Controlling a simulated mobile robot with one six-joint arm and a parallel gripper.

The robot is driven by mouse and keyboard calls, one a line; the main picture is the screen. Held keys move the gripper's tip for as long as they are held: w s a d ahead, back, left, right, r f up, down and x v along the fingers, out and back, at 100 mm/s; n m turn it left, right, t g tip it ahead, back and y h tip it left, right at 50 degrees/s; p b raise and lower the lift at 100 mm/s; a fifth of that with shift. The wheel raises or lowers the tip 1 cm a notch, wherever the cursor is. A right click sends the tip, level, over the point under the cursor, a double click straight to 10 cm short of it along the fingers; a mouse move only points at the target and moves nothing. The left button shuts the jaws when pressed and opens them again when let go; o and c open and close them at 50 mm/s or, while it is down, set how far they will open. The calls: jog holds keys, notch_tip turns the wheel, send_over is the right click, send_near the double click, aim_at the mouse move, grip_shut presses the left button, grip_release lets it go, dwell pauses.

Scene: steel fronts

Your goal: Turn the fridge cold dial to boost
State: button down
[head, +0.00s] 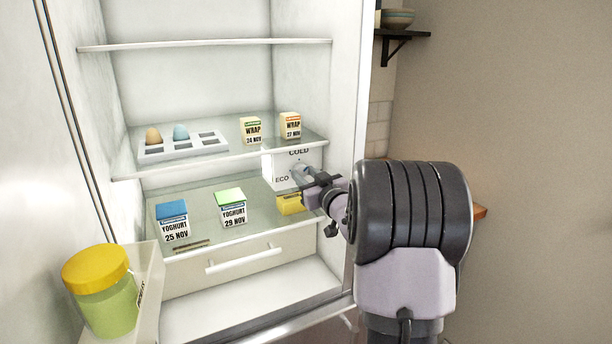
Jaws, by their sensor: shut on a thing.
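The fridge stands open, and a white cold control panel (281,170) is on its right inner wall, just under the middle shelf. The panel reads "COLD" at the top and "ECO" at the lower left. The dial (300,171) is a small pale bluish knob on the panel, partly covered by my gripper. My gripper (306,181) reaches in from the right and is shut on the dial. The fingertips are small here and the dial's pointer cannot be made out. The boost mark is hidden behind my gripper and arm.
A yellow packet (290,204) lies just below my gripper. Yoghurt cartons (232,207) stand on the lower shelf. Wrap boxes (250,130) and an egg tray (183,148) sit on the shelf above. A yellow-lidded jar (104,310) stands in the door bin at left.

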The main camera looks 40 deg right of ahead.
jog(key=m, duration=0.4)
jog(key=shift+m+p, duration=0.3)
jog(key=shift+p, duration=0.05)
jog(key=m, duration=0.4)
jog(key=shift+a+p, duration=0.1)
jog(key=shift+p, duration=0.3)
jog(key=shift+m, duration=0.3)
jog(key=c, duration=1)
grip_release()
jog(key=p+v, duration=0.2)
jog(key=v, duration=1.5)
jog(key=shift+s+p, duration=0.2)
jog(key=shift+p, duration=0.2)
jog(key=shift+w, duration=0.1)
